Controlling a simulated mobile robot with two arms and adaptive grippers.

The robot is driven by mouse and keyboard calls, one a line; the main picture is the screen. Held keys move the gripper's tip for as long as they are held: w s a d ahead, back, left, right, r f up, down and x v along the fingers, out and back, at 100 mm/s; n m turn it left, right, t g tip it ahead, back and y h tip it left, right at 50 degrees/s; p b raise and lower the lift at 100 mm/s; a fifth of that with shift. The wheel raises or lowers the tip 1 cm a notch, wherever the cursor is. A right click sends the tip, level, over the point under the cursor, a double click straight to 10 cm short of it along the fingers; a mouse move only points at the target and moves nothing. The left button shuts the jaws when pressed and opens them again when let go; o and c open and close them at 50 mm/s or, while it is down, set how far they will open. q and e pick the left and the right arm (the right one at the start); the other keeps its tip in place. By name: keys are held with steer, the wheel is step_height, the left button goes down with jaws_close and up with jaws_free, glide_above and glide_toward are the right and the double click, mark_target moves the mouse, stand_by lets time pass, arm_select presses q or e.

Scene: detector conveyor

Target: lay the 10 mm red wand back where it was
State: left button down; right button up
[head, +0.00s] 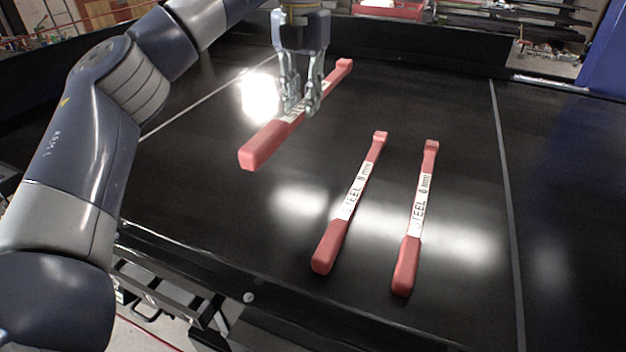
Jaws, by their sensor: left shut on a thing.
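A red wand (267,143) with a white label is held by my left gripper (300,106), which is shut on its middle. The fingers cover most of the label, so its size marking cannot be read. The wand slants from lower left to upper right and appears to be above the black belt (400,100); the exact gap is hard to judge. A red wand labelled 8 mm (331,244) lies on the belt to the right of it. A red wand labelled 6 mm (406,264) lies further right. My right gripper is not in view.
Thin grey lines cross the belt, one at the left and one at the right (508,210). A dark rail (270,318) edges the near side. A blue panel (606,55) stands at the far right. The belt left of the 8 mm wand is bare.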

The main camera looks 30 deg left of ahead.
mark_target(300, 108)
arm_select(q)
steer(key=f+b, duration=0.1)
steer(key=s+f+b, duration=0.1)
steer(key=f, duration=0.1)
steer(key=shift+s+b, duration=0.15)
steer(key=shift+b, duration=0.25)
steer(key=f+b, duration=0.1)
steer(key=f, duration=0.2)
steer(key=f+b, duration=0.1)
steer(key=f, duration=0.3)
steer(key=f+b, duration=0.1)
steer(key=f, duration=0.3)
steer(key=shift+w, duration=0.3)
steer(key=shift+f, duration=0.25)
step_height(300, 108, down, 3)
steer(key=shift+s+d+r+p, duration=0.1)
steer(key=shift+p, duration=0.4)
steer(key=shift+f, duration=0.35)
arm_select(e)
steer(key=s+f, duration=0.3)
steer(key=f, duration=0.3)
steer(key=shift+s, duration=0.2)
arm_select(q)
steer(key=shift+f, duration=0.1)
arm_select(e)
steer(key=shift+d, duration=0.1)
